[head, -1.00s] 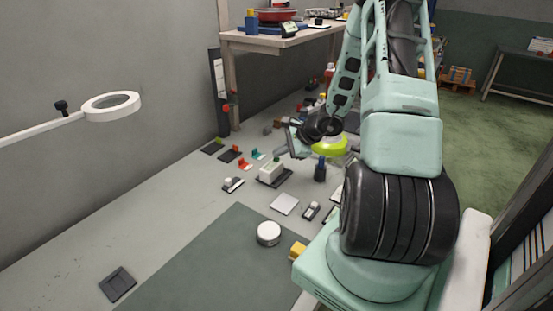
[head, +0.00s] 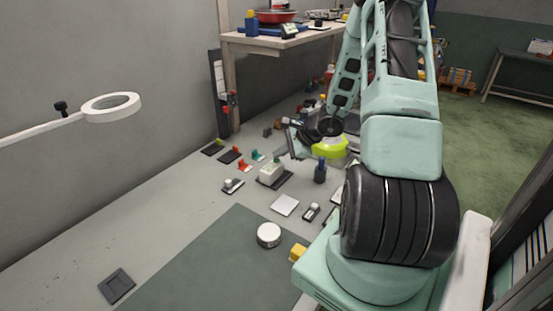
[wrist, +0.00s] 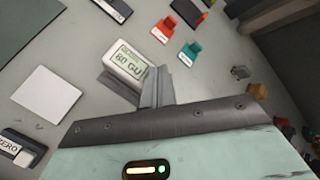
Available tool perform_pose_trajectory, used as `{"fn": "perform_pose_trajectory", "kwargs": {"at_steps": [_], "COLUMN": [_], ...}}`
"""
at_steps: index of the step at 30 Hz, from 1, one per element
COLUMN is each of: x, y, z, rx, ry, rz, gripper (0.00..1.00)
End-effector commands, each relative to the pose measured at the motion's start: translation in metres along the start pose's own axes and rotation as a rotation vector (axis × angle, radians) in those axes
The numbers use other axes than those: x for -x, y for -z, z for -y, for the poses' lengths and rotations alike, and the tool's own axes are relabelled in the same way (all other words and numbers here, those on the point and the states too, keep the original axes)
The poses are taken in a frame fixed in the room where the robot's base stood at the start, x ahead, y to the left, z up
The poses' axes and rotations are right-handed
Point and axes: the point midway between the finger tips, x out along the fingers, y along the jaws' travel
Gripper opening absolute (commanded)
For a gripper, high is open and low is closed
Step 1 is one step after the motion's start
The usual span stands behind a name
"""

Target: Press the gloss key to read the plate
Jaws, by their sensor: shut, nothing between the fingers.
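A white gloss meter (head: 270,172) stands on a dark base on the bench. In the wrist view its lit display (wrist: 128,62) reads "80 GU". My gripper (wrist: 157,90) is shut and empty, its fingertips beside the lower right edge of the display in the picture. I cannot tell whether they touch the meter. No separate gloss key can be made out; the fingers hide part of the meter. In the head view my gripper (head: 297,143) is just above and right of the meter. A flat white plate (head: 285,204) lies in front of the meter; it also shows in the wrist view (wrist: 48,97).
Red (wrist: 164,29) and teal (wrist: 190,50) tags stand near the meter. A dark blue post (head: 320,170) stands right of it. A round white puck (head: 269,235) sits on the dark green mat (head: 200,275).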

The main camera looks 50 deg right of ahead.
Motion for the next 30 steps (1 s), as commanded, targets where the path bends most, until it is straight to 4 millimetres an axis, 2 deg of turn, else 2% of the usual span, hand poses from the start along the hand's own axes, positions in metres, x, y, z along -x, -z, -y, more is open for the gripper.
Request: {"fn": "perform_pose_trajectory", "kwargs": {"at_steps": [6, 19, 30], "x": [0.009, 0.011, 0.035], "y": [-0.006, -0.008, -0.025], "z": [0.006, 0.008, 0.025], "rx": [0.001, 0.0, 0.001], "ry": [0.0, 0.0, 0.0], "rz": [0.0, 0.0, 0.0], "gripper": [0.0, 0.0, 0.0]}}
